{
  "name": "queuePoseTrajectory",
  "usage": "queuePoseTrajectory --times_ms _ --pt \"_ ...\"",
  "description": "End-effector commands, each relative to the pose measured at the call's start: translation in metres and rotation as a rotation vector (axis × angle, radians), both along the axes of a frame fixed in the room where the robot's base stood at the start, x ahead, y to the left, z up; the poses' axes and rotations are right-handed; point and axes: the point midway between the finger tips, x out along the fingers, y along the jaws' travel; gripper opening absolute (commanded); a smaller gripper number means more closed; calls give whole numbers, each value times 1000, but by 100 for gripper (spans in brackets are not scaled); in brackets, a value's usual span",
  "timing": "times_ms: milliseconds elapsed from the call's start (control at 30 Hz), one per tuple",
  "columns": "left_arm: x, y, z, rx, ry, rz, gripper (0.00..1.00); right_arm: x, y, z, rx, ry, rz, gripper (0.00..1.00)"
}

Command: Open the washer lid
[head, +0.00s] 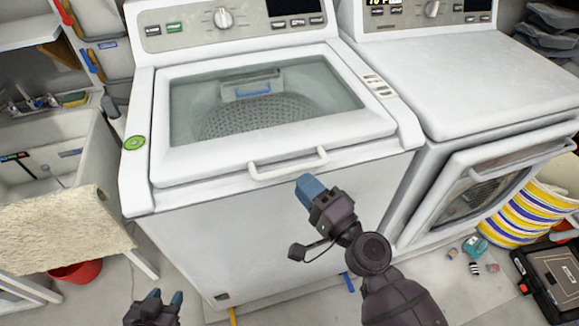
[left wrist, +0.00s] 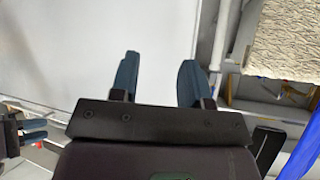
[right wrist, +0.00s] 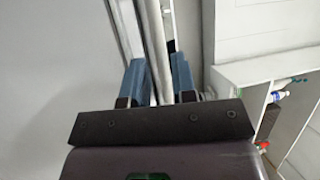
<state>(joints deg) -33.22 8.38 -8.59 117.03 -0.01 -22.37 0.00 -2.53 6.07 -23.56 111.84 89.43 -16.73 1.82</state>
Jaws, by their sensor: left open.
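The white washer (head: 270,240) stands at the centre of the head view. Its lid (head: 165,120), a white frame around a glass panel, is closed. The curved white handle (head: 285,168) is at the lid's front edge. My right gripper (head: 308,188) is just in front of the handle's right end. In the right wrist view, a pale bar (right wrist: 155,45) runs up between the parted blue fingers of my right gripper (right wrist: 158,82); contact cannot be told. My left gripper (head: 165,297) is open and empty, low in front of the washer; its parted fingers show in the left wrist view (left wrist: 157,80).
A dryer (head: 470,90) with a front door stands close on the right. A sink (head: 50,150) and a woven-topped bench (head: 60,235) are at left, with a red bucket (head: 75,271) below.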

Motion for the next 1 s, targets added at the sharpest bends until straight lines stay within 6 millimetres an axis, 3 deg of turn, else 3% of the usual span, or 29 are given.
queuePoseTrajectory --times_ms 300,767,933,1000 --pt "0 0 7 -3 -2 5 43 33 29 9 1 -2 0 25" --pt "-1 1 7 -2 0 5 43 40 35 8 -1 0 0 25" --pt "-1 1 7 -1 -2 4 43 40 34 8 -1 0 0 0" --pt "-1 1 8 -1 -2 4 43 40 34 8 -1 0 0 0"
